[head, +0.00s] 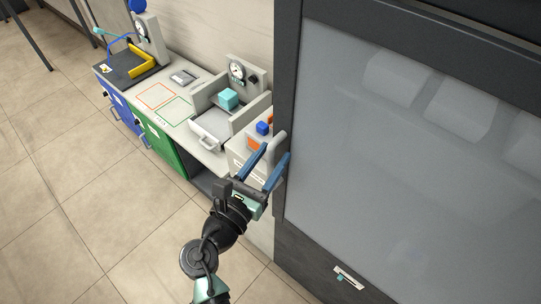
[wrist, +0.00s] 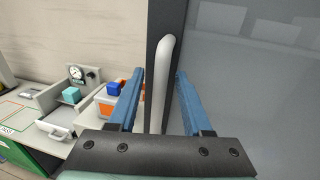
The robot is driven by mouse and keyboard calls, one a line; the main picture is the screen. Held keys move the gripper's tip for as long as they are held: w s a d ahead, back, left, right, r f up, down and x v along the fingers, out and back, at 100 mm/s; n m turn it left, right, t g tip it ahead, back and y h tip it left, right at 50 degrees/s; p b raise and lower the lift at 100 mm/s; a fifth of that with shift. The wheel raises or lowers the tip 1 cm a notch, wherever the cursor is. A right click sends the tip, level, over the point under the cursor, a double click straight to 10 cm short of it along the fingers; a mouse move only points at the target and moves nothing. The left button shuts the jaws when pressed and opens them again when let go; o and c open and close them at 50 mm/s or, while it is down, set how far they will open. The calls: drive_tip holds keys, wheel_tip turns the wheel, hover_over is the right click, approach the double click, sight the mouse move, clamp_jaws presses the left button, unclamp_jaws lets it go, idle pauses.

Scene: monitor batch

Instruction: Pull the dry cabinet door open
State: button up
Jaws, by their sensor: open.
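The dry cabinet door (head: 390,150) is a large frosted glass panel in a dark frame, filling the right of the head view; it looks shut. Its pale upright bar handle (wrist: 162,75) stands on the left side of the frame. In the head view the handle (head: 279,146) is partly behind my gripper (head: 272,164). In the wrist view my gripper (wrist: 158,80) has its two blue fingers apart, one on each side of the handle. I see a gap between each finger and the handle. The lower end of the handle is hidden by the gripper body.
Left of the cabinet, a bench (head: 182,97) carries a grey open drawer unit (head: 212,124) with a teal cube (head: 228,98), and a box with blue and orange blocks (head: 262,128) close to my gripper. A green front (head: 158,143) is below.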

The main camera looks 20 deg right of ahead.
clamp_jaws()
idle(1.4)
